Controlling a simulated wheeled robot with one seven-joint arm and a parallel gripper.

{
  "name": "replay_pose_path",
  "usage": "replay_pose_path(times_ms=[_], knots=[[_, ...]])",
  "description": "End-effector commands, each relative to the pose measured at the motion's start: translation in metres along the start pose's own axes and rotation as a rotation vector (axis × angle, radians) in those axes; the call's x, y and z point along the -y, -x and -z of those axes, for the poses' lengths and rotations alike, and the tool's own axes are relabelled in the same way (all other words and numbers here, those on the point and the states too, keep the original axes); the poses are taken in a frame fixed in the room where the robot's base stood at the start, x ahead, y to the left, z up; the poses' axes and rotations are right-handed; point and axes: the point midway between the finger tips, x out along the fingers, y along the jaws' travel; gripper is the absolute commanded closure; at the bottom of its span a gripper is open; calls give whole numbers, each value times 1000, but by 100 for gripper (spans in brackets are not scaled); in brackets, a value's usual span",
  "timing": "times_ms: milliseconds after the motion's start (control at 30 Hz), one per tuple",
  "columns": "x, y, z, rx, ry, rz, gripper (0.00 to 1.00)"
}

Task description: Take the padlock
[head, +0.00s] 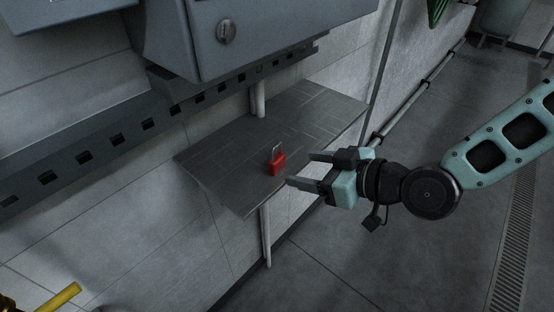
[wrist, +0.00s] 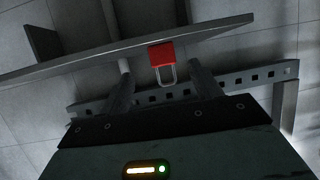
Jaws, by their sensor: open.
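A red padlock (head: 277,164) with a grey shackle stands upright on a dark grey wall shelf (head: 230,180), near its front edge. My gripper (head: 300,169) is open, just to the right of the padlock, with its two fingers pointing left toward it. In the wrist view the scene looks upside down: the padlock (wrist: 161,55) hangs shackle-down in the picture, between the open fingers (wrist: 160,66) and beyond their tips. Nothing is between the jaws, and the fingers appear apart from the padlock.
A grey cabinet (head: 270,35) with a round lock hangs above the shelf, and a slotted rail (head: 130,135) runs along the wall below it. A pale vertical pipe (head: 266,235) passes beneath the shelf. The floor to the right is open. A yellow bar (head: 55,298) shows at lower left.

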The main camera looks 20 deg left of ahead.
Motion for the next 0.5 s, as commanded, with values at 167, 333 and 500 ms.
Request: replay_pose_path(times_ms=[167,333,500], knots=[[0,-15,0,1,-1,1,36],[2,-27,2,1,-3,2,36],[4,-50,4,1,-2,1,36]])
